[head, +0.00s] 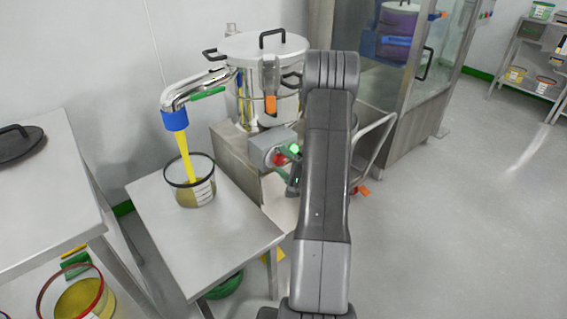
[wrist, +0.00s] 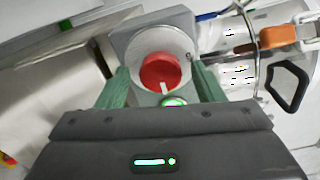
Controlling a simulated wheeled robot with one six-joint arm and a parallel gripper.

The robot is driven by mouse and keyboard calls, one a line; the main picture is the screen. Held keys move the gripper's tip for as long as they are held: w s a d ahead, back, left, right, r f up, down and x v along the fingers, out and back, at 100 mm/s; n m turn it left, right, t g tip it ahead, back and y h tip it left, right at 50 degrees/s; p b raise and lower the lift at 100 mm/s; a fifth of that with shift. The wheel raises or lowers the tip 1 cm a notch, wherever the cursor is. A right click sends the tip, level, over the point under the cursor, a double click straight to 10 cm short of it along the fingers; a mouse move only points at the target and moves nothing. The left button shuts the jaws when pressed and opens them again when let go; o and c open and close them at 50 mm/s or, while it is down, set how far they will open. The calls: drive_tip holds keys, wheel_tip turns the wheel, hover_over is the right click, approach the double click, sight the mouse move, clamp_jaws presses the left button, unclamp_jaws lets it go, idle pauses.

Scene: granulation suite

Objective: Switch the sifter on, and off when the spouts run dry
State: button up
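The sifter (head: 245,52) is a steel drum with a lid and black handles. Its spout with a blue sleeve (head: 175,120) pours a yellow stream into a clear bucket (head: 204,190), which holds some yellow material. The sifter's control box shows a red knob (wrist: 160,72) with a white pointer in the wrist view, and a lit green lamp (wrist: 174,102). My gripper (wrist: 160,76) has its green fingers apart, one on each side of the knob; contact cannot be told. In the head view my gripper (head: 287,160) is at the box, partly hidden by my arm.
The bucket stands on a steel table (head: 232,232). A second bench (head: 45,205) at left has a black-handled lid on it and a red-rimmed bucket (head: 68,300) below. A glass-fronted cabinet (head: 420,110) stands behind at right. The floor at right is clear.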

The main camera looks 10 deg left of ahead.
drive_tip(key=p+v, duration=0.1)
drive_tip(key=v, duration=1.2)
drive_tip(key=shift+s+d, duration=0.25)
drive_tip(key=shift+d, duration=0.05)
idle(2.8)
